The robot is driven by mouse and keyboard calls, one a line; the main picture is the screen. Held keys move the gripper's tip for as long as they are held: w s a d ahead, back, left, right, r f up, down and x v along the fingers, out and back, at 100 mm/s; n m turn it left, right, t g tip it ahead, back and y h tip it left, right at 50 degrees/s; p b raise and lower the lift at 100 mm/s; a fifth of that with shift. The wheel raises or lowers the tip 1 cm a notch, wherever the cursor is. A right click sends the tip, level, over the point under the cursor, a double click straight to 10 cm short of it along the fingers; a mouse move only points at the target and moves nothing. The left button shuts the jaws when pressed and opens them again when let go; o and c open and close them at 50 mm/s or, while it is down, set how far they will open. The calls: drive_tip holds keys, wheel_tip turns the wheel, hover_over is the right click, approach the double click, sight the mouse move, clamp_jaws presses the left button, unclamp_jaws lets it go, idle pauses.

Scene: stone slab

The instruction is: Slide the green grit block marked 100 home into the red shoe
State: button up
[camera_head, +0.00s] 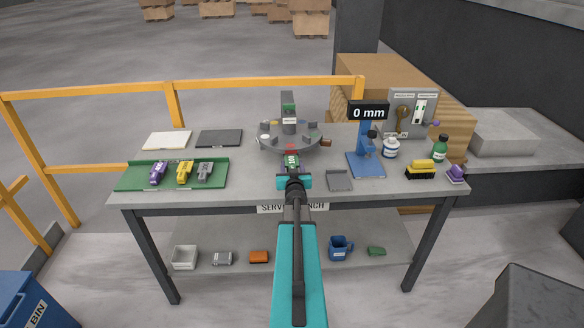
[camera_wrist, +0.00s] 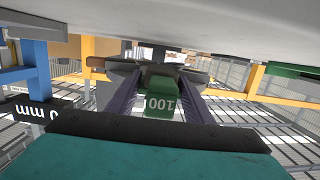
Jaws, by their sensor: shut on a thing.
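The green block marked 100 (camera_head: 292,160) is held at the front of the round grey turntable (camera_head: 267,142). It also shows in the wrist view (camera_wrist: 160,100), between two dark fingers, with its number upside down. My gripper (camera_head: 293,168) is shut on it. The red shoe (camera_head: 291,148) shows as a small red patch on the turntable's near side, just beyond the block. I cannot tell whether block and shoe touch. The shoe is not clear in the wrist view.
A green tray (camera_head: 218,174) with purple, yellow and grey pieces lies at left. A blue gauge stand (camera_head: 365,163) reading 0 mm and a grey plate (camera_head: 340,180) are at right. Bottles and a yellow-black brush (camera_head: 420,169) stand farther right. Several dark holders ring the turntable.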

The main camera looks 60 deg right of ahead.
sight(291, 160)
drive_tip(key=shift+r+x, duration=0.15)
drive_tip(key=shift+x, duration=0.6)
drive_tip(key=shift+r+x, duration=0.2)
drive_tip(key=shift+x, duration=0.5)
idle(3.0)
drive_tip(key=o, duration=1.5)
drive_tip(key=shift+w, duration=0.1)
drive_tip(key=shift+a, duration=0.15)
drive_tip(key=shift+b+v, duration=1.05)
drive_tip(key=shift+v, duration=4.3)
drive_tip(key=shift+s+a+r+p, duration=0.15)
drive_tip(key=shift+s+p, duration=0.1)
drive_tip(key=shift+p, duration=0.75)
drive_tip(key=a+p, duration=0.1)
drive_tip(key=p, duration=0.2)
drive_tip(key=shift+s, duration=0.35)
drive_tip(key=shift+s+a+r+p, duration=0.1)
drive_tip(key=shift+s+a+p, duration=0.2)
drive_tip(key=shift+p, duration=0.4)
drive_tip(key=shift+s+a+p, duration=0.1)
drive_tip(key=shift+a+p, duration=0.05)
drive_tip(key=shift+p, duration=0.2)
